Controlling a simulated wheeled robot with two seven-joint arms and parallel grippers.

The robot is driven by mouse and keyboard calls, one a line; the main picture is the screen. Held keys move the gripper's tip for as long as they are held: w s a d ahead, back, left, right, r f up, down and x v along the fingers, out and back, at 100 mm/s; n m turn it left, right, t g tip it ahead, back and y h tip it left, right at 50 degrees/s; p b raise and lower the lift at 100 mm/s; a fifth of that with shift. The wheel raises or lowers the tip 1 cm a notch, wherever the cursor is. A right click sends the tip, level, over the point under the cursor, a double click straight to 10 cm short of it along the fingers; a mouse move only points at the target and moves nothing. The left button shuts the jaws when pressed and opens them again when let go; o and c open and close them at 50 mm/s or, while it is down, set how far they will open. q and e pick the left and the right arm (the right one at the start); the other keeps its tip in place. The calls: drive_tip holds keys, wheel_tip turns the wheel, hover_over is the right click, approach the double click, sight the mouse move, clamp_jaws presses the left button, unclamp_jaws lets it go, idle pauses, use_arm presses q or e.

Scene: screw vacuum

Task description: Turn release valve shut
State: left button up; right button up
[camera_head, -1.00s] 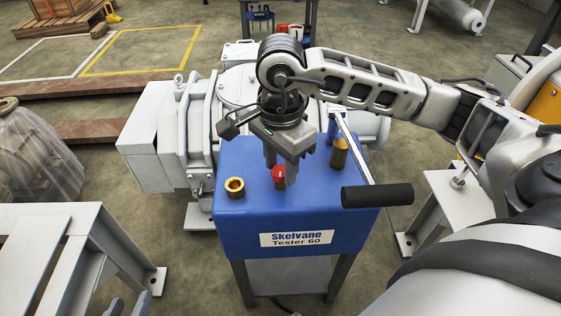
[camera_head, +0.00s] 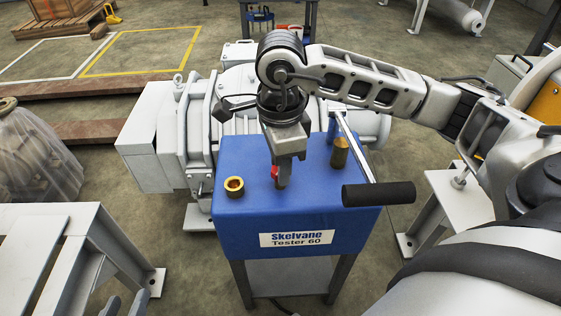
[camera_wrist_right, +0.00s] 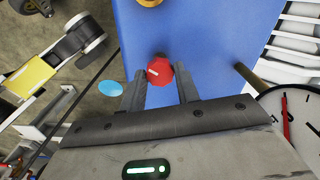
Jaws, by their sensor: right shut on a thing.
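The release valve is a small red knob (camera_head: 274,171) on top of the blue tester box (camera_head: 235,222), mostly hidden by my right gripper in the head view. In the right wrist view the red knob (camera_wrist_right: 160,71) shows a white line on its face. My right gripper (camera_head: 281,180) points down at the box top, its fingers (camera_wrist_right: 161,88) on either side of the knob, shut on it. My left gripper (camera_head: 129,305) shows only as two grey fingertips at the bottom left edge, apart and empty, away from the box.
A brass ring fitting (camera_head: 234,187) stands left of the knob and a brass cylinder (camera_head: 339,152) right of it. A crank with a black handle (camera_head: 378,194) is at the box's right. A large grey pump (camera_head: 150,140) stands behind. A grey stand (camera_head: 60,250) is at left.

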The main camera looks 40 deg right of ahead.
drive_tip(key=m, duration=0.2)
drive_tip(key=shift+m, duration=0.4)
drive_tip(key=m, duration=0.7)
drive_tip(key=shift+m, duration=0.4)
use_arm(q)
drive_tip(key=shift+f, duration=0.15)
use_arm(e)
drive_tip(key=shift+m, duration=0.3)
use_arm(q)
drive_tip(key=shift+f, duration=0.1)
use_arm(e)
drive_tip(key=shift+m, duration=0.3)
drive_tip(key=o, duration=1)
drive_tip(key=shift+c, duration=0.2)
use_arm(q)
drive_tip(key=shift+r, duration=0.2)
use_arm(e)
drive_tip(key=shift+r, duration=0.1)
